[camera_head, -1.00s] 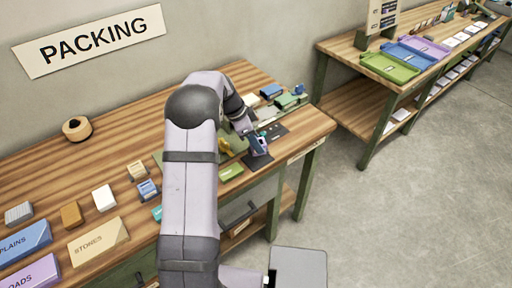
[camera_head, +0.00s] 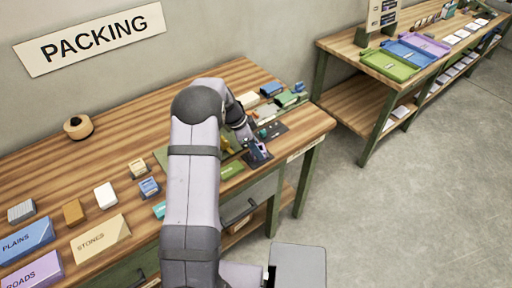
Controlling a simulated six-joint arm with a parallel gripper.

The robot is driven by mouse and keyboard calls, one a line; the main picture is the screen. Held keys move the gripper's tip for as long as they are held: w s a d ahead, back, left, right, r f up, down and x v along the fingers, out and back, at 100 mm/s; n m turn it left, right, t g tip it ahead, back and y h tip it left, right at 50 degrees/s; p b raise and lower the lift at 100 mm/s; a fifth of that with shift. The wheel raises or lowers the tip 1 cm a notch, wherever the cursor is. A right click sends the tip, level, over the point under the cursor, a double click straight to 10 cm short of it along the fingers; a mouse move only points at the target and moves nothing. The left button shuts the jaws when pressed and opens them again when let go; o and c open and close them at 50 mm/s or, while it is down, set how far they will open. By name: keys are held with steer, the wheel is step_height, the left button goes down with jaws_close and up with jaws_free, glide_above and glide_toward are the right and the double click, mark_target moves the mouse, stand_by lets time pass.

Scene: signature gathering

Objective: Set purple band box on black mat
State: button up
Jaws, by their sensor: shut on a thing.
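My gripper (camera_head: 256,149) is at the right end of the packing table, near its front edge. It is shut on a small dark box with a purple patch (camera_head: 264,151), which I take to be the purple band box. The fingers hide most of it. The black mat (camera_head: 279,127) lies just behind and right of the gripper, partly hidden by my arm. I cannot tell whether the box touches the mat or table.
Green and blue boxes (camera_head: 271,89) stand behind the mat. A green piece (camera_head: 232,169) lies left of the gripper. Several small boxes and labelled blocks (camera_head: 99,239) stand at the left. A second table with coloured trays (camera_head: 390,66) is at the right.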

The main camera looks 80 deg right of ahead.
steer(key=o, duration=1.1)
steer(key=b+v, duration=0.3)
steer(key=v, duration=0.9)
steer(key=shift+r, duration=0.2)
